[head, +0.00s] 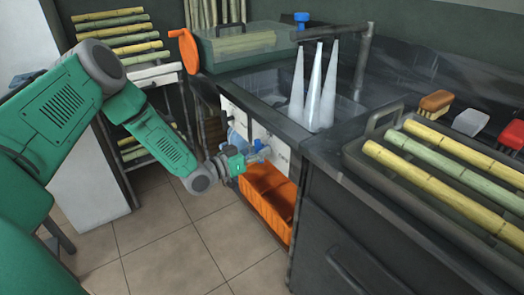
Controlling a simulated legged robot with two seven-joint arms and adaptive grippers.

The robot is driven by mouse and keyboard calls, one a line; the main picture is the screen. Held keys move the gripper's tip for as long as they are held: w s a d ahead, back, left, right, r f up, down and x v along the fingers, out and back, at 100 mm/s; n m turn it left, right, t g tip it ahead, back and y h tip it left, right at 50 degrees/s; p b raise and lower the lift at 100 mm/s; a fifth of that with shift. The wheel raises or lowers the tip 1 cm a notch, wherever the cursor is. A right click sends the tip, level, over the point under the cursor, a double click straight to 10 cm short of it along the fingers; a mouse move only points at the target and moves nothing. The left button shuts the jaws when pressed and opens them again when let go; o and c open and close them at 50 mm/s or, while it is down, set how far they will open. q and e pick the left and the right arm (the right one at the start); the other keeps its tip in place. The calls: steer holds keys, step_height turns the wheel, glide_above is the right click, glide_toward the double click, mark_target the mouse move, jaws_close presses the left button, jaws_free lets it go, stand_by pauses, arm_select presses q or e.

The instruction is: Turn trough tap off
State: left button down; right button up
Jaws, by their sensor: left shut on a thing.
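The sink trough (258,82) is set in the dark counter. A dark pipe (335,30) runs above it, with a blue tap handle (302,17) on top at its left end. Several white streams of water (315,88) fall from the pipe into the trough. My left gripper (262,152) is below the trough's front edge, in front of the white panel. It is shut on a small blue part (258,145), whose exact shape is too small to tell. My left gripper is well below and apart from the upper blue handle. My right gripper is not in view.
An orange crate (266,196) stands under the trough, just below my left gripper. A tray (352,148) of cane stalks and several brushes (436,101) lie on the right counter. A cane rack (125,75) stands at the left. The tiled floor (165,245) in front is clear.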

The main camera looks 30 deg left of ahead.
arm_select(q)
steer(key=shift+s+a+f, duration=0.15)
steer(key=shift+f, duration=0.2)
stand_by(0.3)
steer(key=c, duration=1.4)
jaws_free()
steer(key=shift+o, duration=0.2)
steer(key=shift+a+r, duration=0.1)
steer(key=v, duration=1.2)
